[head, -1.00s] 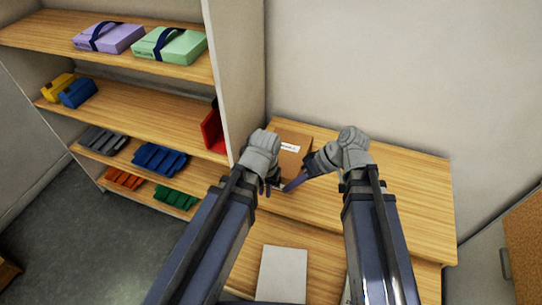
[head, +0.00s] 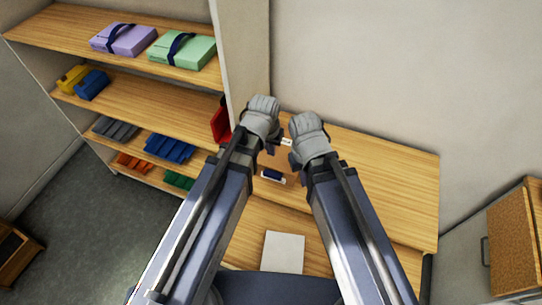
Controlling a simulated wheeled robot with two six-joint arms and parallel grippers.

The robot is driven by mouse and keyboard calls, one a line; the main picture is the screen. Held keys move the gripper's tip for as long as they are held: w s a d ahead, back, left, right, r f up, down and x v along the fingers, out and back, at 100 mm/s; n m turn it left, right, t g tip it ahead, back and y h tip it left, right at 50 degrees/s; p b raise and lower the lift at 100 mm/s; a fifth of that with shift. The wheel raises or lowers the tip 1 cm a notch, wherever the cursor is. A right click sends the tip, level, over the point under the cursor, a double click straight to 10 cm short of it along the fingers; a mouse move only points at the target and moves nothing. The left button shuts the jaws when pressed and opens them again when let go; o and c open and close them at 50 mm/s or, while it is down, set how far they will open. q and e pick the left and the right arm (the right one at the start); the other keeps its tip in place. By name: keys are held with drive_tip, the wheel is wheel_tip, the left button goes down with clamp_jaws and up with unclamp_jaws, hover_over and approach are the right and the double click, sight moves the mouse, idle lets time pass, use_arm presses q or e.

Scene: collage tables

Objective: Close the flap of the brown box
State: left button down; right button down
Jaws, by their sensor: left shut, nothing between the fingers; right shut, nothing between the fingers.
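The brown box (head: 270,161) sits on the wooden table against the wall, beside the shelf's side panel. Only part of it shows between my two arms, with a white label (head: 286,142) near its far side. Whether its flap is up or down cannot be told. My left gripper (head: 273,146) is shut over the box's far left part. My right gripper (head: 293,160) is shut at its right side. Neither holds anything; contact with the box cannot be made out. A small dark blue piece with a white edge (head: 272,176) shows at the box's near side.
An open shelf (head: 140,92) with coloured boxes and trays stands at the left. A red item (head: 220,124) is at its edge, close to my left arm. A white flat item (head: 283,252) lies nearer me. The table (head: 385,185) is clear on the right.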

sight(272, 174)
use_arm(q)
drive_tip(key=f+b, duration=0.7)
drive_tip(key=f, duration=0.1)
drive_tip(key=w+f+b, duration=0.1)
drive_tip(key=f+b, duration=0.3)
drive_tip(key=shift+w+d+b, duration=0.1)
drive_tip(key=shift+d+b, duration=0.1)
drive_tip(key=shift+b, duration=0.15)
drive_tip(key=shift+s+f+b, duration=0.2)
drive_tip(key=shift+f+b, duration=0.35)
drive_tip(key=shift+f, duration=0.05)
drive_tip(key=shift+f+b, duration=0.5)
drive_tip(key=f+b, duration=0.2)
drive_tip(key=s+f+b, duration=0.1)
drive_tip(key=f+b, duration=0.1)
drive_tip(key=b, duration=0.1)
drive_tip(key=f+b, duration=0.2)
drive_tip(key=f, duration=0.1)
drive_tip(key=shift+s+a+f, duration=0.1)
drive_tip(key=shift+s+a, duration=0.15)
drive_tip(key=shift+s, duration=0.15)
drive_tip(key=shift+r, duration=0.25)
